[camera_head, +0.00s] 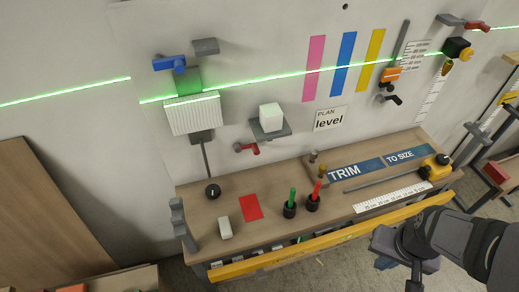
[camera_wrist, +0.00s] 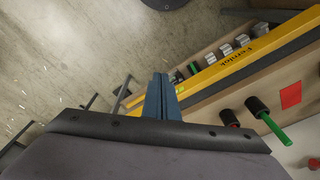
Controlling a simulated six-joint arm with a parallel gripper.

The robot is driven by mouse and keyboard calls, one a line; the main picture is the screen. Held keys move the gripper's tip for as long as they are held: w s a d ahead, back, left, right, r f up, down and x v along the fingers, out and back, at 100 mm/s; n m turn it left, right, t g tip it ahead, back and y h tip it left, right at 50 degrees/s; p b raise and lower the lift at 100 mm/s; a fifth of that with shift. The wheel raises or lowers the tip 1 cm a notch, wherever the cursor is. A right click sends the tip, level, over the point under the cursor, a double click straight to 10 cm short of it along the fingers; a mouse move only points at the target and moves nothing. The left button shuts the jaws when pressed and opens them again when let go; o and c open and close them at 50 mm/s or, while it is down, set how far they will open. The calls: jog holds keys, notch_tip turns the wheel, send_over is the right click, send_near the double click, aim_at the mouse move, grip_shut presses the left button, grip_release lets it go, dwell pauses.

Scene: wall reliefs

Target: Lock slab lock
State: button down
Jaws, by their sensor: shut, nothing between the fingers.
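No part is labelled slab lock, and I cannot tell which lever it is. A red lever (camera_head: 247,148) sits lower, beside a small grey shelf (camera_head: 270,130) bearing a white cube (camera_head: 271,112). Another red lever (camera_head: 477,26) is at the top right. My gripper (camera_wrist: 160,82) shows blue fingers, shut and empty, in the wrist view. It is off to the lower right in the head view, in front of the bench, far from the levers.
The workbench (camera_head: 280,180) carries a black ball-topped rod (camera_head: 212,190), a red card (camera_head: 251,207), a white block (camera_head: 224,228), green and red pens (camera_head: 292,198) in black holders and a yellow tool (camera_head: 436,167). A yellow level (camera_head: 330,239) runs along its front. Floor before it looks mostly clear.

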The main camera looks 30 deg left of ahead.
jog(key=w+a+r+t+y+p, duration=0.1)
jog(key=w+a+t+y+p, duration=0.2)
jog(key=w+a+t, duration=0.95)
jog(key=s+a+r+n+g+y+p, duration=0.2)
jog(key=s+a+r+n+y, duration=0.1)
jog(key=a, duration=0.6)
jog(key=s+a+r+n+g+y+p, duration=0.1)
jog(key=s+a+r+n+y+p, duration=0.1)
jog(key=a, duration=0.8)
notch_tip(320, 180, up, 2)
jog(key=s+n+y, duration=0.1)
jog(key=n+y, duration=0.1)
jog(key=y, duration=0.1)
jog(key=shift+a+r+g, duration=0.15)
jog(key=shift+a+g, duration=0.1)
jog(key=shift+g, duration=0.1)
jog(key=shift+w, duration=0.1)
jog(key=b+x, duration=0.2)
jog(key=b, duration=0.4)
jog(key=shift+a+f, duration=0.1)
jog(key=shift+f, duration=0.1)
jog(key=shift+w+a+b, duration=0.1)
jog(key=shift+b, duration=0.7)
